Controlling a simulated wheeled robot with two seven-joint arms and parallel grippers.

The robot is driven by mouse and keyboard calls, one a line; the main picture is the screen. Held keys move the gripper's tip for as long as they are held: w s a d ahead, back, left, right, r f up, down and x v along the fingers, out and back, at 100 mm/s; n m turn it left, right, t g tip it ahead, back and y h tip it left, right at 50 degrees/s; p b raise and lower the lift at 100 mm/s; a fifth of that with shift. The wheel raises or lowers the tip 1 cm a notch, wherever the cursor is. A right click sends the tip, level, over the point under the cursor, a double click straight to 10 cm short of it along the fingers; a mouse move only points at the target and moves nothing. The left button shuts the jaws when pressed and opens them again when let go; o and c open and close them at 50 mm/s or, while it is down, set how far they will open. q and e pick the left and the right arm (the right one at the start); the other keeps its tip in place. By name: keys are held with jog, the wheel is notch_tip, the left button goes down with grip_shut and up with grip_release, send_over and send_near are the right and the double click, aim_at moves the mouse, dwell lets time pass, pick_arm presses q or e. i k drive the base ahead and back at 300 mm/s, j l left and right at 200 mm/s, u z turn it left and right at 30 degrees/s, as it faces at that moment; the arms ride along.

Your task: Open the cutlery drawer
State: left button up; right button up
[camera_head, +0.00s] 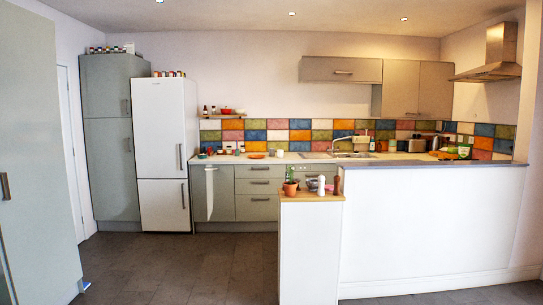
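A stack of grey-green drawers with metal handles stands under the counter in the back kitchen run. Its top drawer (260,170) is shut, and so are the middle drawer (245,187) and the bottom drawer (245,207). A second drawer front (312,170) shows further right, partly hidden by a potted plant and a low white unit. No label shows which one is the cutlery drawer. Neither of my grippers is in view.
A white half wall (430,225) and a wood-topped end unit (308,245) with a potted plant (291,183) stand at centre and right. A white fridge (160,150) stands left of the drawers. The dark tiled floor (190,268) is clear up to the drawers.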

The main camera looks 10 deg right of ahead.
aim_at(242, 171)
jog(key=i+j, duration=0.15)
jog(key=i, duration=0.6)
jog(key=i+j, duration=0.15)
jog(key=i, duration=0.6)
jog(key=i+j, duration=0.15)
jog(key=i, duration=0.6)
jog(key=i+u, duration=0.15)
jog(key=i, duration=0.7)
jog(key=i+u, duration=0.2)
jog(key=i, duration=0.6)
jog(key=i+l+u, duration=0.15)
jog(key=i, duration=0.65)
jog(key=i+l+z, duration=0.25)
jog(key=i, duration=0.6)
jog(key=i+j+z, duration=0.1)
jog(key=i+z, duration=0.15)
jog(key=i, duration=0.55)
jog(key=i+j+z, duration=0.3)
jog(key=i, duration=0.5)
jog(key=i+l, duration=0.05)
jog(key=l, duration=0.05)
